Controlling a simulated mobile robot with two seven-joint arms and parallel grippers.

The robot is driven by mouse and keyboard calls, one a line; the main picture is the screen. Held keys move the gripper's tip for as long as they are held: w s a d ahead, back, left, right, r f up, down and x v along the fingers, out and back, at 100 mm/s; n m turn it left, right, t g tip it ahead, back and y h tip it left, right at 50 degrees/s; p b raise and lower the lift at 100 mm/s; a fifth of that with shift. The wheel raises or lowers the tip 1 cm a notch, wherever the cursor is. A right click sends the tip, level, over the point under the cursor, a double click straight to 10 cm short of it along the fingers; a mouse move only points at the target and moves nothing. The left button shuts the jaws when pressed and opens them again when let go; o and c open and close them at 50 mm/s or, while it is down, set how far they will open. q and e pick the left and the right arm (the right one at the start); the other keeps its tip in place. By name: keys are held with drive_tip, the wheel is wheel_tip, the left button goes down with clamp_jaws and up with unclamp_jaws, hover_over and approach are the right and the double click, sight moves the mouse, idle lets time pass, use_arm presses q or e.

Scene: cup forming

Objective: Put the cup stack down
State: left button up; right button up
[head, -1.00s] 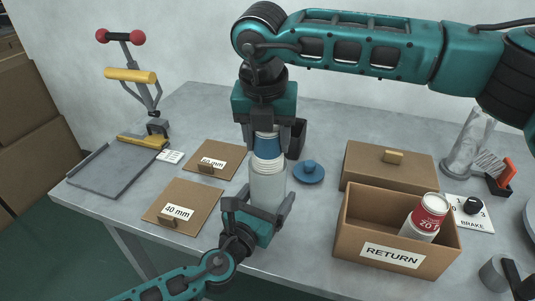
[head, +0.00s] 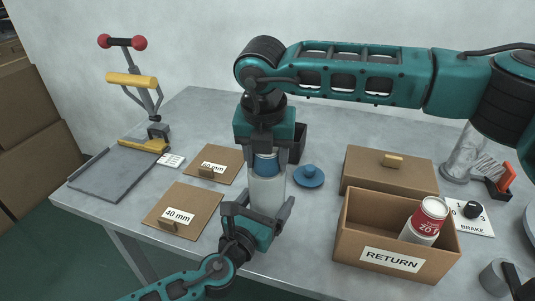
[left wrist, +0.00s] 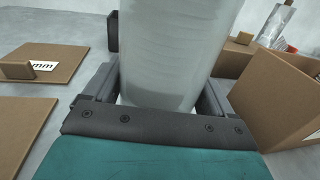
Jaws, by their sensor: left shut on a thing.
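The cup stack (head: 267,194) is a pale, translucent white column standing upright near the middle of the table. My left gripper (head: 257,207) is shut on its lower part, one finger on each side. The stack also fills the space between the fingers in the left wrist view (left wrist: 175,55). I cannot tell whether its bottom touches the table. A blue cylindrical piece (head: 265,164) shows at the top of the stack. My right gripper (head: 267,157) points down from above, its fingers beside the blue piece. Whether they grip it is unclear.
A RETURN box (head: 350,240) holding a red and white can (head: 428,218) stands right. A closed brown box (head: 385,170) is behind it. A blue lid (head: 309,177) lies right of the stack. Flat 40 mm (head: 190,205) and 60 mm (head: 225,155) boards lie left.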

use_arm(q)
drive_tip(key=shift+s+d+r, duration=0.1)
drive_tip(key=shift+d+r, duration=0.1)
use_arm(e)
drive_tip(key=shift+o, duration=1.4)
drive_tip(key=shift+s+d+f, duration=0.1)
drive_tip(key=shift+s+f, duration=0.1)
drive_tip(key=shift+f, duration=0.55)
drive_tip(key=shift+o, duration=0.7)
drive_tip(key=shift+r, duration=0.15)
use_arm(q)
drive_tip(key=shift+a+f, duration=0.15)
drive_tip(key=shift+f, duration=0.05)
use_arm(e)
drive_tip(key=v, duration=1.3)
drive_tip(key=shift+w+r, duration=0.2)
drive_tip(key=shift+w, duration=0.2)
use_arm(q)
drive_tip(key=o, duration=0.8)
